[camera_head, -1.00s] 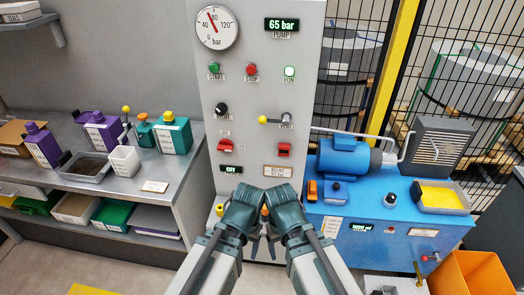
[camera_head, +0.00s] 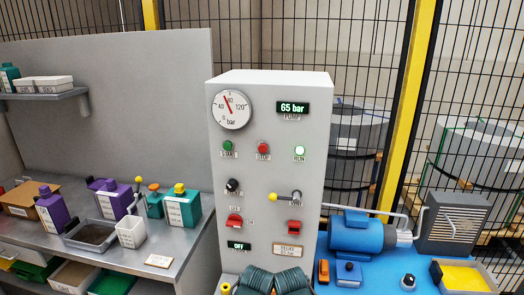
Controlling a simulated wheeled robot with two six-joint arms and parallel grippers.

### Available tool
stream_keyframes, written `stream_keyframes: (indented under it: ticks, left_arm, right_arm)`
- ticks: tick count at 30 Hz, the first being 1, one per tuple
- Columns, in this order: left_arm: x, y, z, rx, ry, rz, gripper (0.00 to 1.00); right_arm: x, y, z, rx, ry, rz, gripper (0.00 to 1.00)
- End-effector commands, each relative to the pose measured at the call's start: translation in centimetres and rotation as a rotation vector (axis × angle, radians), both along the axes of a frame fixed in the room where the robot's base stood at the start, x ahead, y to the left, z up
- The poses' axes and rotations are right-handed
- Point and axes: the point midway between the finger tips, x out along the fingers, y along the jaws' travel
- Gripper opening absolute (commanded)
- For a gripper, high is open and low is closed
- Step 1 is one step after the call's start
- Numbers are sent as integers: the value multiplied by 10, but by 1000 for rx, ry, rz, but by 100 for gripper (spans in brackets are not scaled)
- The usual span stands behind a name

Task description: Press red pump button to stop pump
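The red STOP button (camera_head: 263,147) is on the upper front face of the grey control panel (camera_head: 212,100), between the green START button (camera_head: 227,146) and the lit green RUN lamp (camera_head: 299,151). The pump display (camera_head: 292,107) reads 65 bar, and the gauge (camera_head: 231,109) is beside it. My two arms show only as dark green links at the bottom edge, below the panel's lower labels. Both grippers are out of the picture. Nothing touches the STOP button.
A yellow-tipped lever (camera_head: 284,196) sticks out below the buttons, with red switches (camera_head: 234,220) lower down. A bench (camera_head: 190,243) with bottles stands left. A blue pump unit (camera_head: 360,233) stands right. The space before the buttons is clear.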

Motion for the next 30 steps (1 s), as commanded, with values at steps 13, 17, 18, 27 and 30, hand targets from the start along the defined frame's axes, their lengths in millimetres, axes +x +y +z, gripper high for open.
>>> stream_keyframes:
  ticks: [13,17,18,27,30]
  left_arm:
    - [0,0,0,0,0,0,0]
    - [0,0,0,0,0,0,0]
    - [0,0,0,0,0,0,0]
    - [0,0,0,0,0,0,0]
    - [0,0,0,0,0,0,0]
  right_arm:
    - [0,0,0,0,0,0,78]
    - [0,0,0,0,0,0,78]
    - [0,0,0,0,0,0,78]
    - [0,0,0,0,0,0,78]
    - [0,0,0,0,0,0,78]
